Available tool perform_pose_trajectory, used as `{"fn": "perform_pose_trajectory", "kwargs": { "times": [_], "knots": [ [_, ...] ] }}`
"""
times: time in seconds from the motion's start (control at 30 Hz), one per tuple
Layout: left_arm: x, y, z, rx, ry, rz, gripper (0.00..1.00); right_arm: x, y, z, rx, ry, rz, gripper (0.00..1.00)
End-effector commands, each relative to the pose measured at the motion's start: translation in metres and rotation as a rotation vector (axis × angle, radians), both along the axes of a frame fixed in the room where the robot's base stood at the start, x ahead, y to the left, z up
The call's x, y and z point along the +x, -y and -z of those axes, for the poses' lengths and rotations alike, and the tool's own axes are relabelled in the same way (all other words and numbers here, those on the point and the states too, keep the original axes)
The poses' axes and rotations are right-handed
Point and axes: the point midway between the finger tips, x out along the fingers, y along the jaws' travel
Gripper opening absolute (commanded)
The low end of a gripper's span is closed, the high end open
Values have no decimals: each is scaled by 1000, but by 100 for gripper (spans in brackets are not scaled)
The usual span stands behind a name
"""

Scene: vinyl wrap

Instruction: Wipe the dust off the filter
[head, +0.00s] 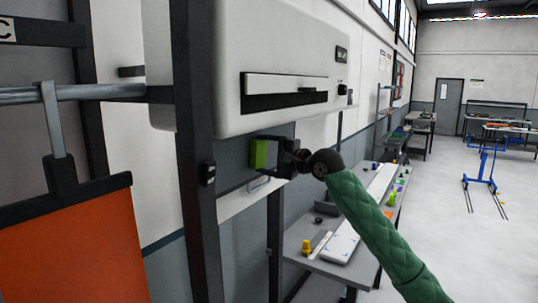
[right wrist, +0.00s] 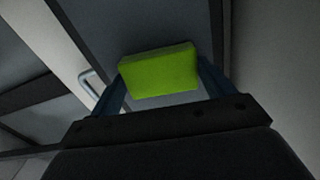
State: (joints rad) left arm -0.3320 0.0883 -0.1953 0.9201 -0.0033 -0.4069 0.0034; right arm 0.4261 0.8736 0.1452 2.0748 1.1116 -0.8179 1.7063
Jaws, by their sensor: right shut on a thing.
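My right gripper (head: 277,155) is shut on a lime-green block that looks like a sponge (head: 258,154). In the right wrist view the sponge (right wrist: 160,72) sits between the two blue fingers of the gripper (right wrist: 162,85). In the head view it is just below a large white wall unit (head: 270,60) with a dark slot in its front. A grey panel (right wrist: 140,22) with a light handle (right wrist: 90,85) lies beyond the sponge; I cannot tell whether this is the filter or whether the sponge touches it. No dust can be made out. My left gripper is not in view.
A dark upright post (head: 195,160) stands close left of the sponge. An orange panel (head: 75,245) hangs at the left. A grey workbench (head: 318,262) with small items is below my right arm. Open floor (head: 450,240) lies at the right.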

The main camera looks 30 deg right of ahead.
Motion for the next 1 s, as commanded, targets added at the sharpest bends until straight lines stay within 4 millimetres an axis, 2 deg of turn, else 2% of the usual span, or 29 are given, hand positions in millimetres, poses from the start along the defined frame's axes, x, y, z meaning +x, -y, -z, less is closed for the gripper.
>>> {"fn": "perform_pose_trajectory", "kwargs": {
  "times": [0.7,1.0],
  "knots": [
    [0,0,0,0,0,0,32,-15,-35,0,0,0,-2,63],
    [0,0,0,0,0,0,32,-16,-36,0,0,0,-1,63]
  ]
}}
